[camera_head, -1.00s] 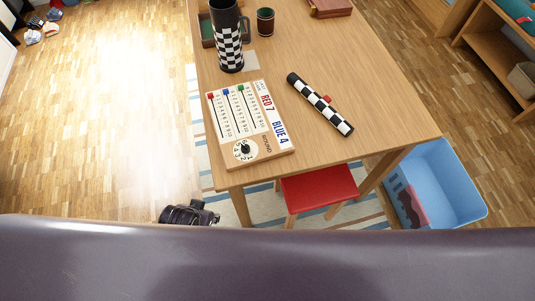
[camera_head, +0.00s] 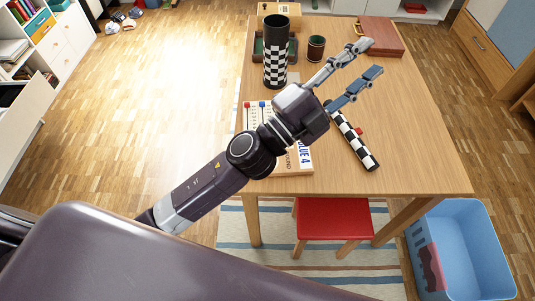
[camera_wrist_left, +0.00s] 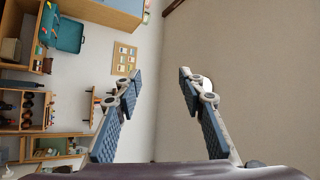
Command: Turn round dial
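The score board (camera_head: 305,167) lies near the front left of the table, with its number scales, coloured sliders and "BLUE 4" lettering partly showing. My left arm crosses over it and hides its round dial. My left gripper (camera_head: 374,58) is open and empty, its two fingers spread apart and reaching beyond the board above the table, toward the back right. The left wrist view shows the open fingers (camera_wrist_left: 160,74) pointing at a wall and shelves, with nothing between them. My right gripper is not in view.
On the table (camera_head: 420,150) are a checkered tube (camera_head: 354,140), a tall checkered cup (camera_head: 275,60), a small dark cup (camera_head: 316,48) and a red-brown case (camera_head: 381,37). A red stool (camera_head: 333,217) and a blue bin (camera_head: 465,240) stand at the front.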

